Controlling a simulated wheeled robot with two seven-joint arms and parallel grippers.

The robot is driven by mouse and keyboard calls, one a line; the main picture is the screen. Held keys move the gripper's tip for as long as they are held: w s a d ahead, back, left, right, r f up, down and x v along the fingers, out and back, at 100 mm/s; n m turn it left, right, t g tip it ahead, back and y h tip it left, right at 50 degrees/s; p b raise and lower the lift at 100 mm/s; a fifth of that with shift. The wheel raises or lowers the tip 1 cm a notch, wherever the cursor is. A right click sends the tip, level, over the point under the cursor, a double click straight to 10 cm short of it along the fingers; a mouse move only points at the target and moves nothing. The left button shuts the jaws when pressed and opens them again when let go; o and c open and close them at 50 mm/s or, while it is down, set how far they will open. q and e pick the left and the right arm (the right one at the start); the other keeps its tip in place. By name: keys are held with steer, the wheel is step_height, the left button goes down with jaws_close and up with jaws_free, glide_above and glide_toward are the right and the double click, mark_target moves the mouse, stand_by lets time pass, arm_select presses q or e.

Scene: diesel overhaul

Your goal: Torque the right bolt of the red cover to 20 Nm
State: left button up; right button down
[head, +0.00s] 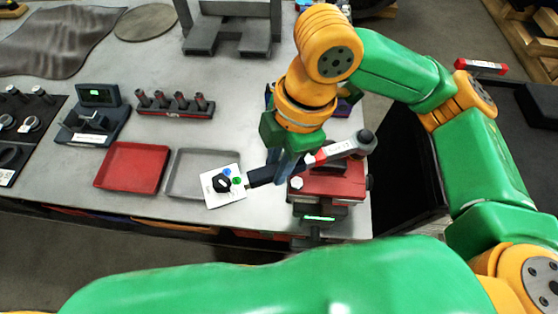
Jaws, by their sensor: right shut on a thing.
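The red cover (335,182) sits on a dark fixture at the right front of the table. A silver bolt head (296,183) shows at its left end. The right bolt is not clearly visible; the wrench head hangs over that side. My right gripper (286,168) is shut on the torque wrench (338,150), around its dark handle. The wrench lies slanted across the cover, its round head (366,138) at the upper right. I cannot tell whether the head touches the bolt. My left gripper is not in view.
Red (131,167) and grey (183,188) trays, a socket rack (174,112) and a small display device (98,96) stand left. A green light (320,218) glows on the fixture front.

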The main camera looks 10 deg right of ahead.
steer(key=shift+w, duration=0.15)
steer(key=shift+w+a, duration=0.1)
steer(key=shift+w, duration=0.2)
steer(key=shift+m, duration=0.3)
steer(key=shift+w+m, duration=0.3)
steer(key=shift+w, duration=0.15)
steer(key=shift+a, duration=0.1)
steer(key=shift+w+m, duration=0.3)
steer(key=shift+w, duration=0.2)
steer(key=shift+w+m+t, duration=0.3)
steer(key=shift+w, duration=0.15)
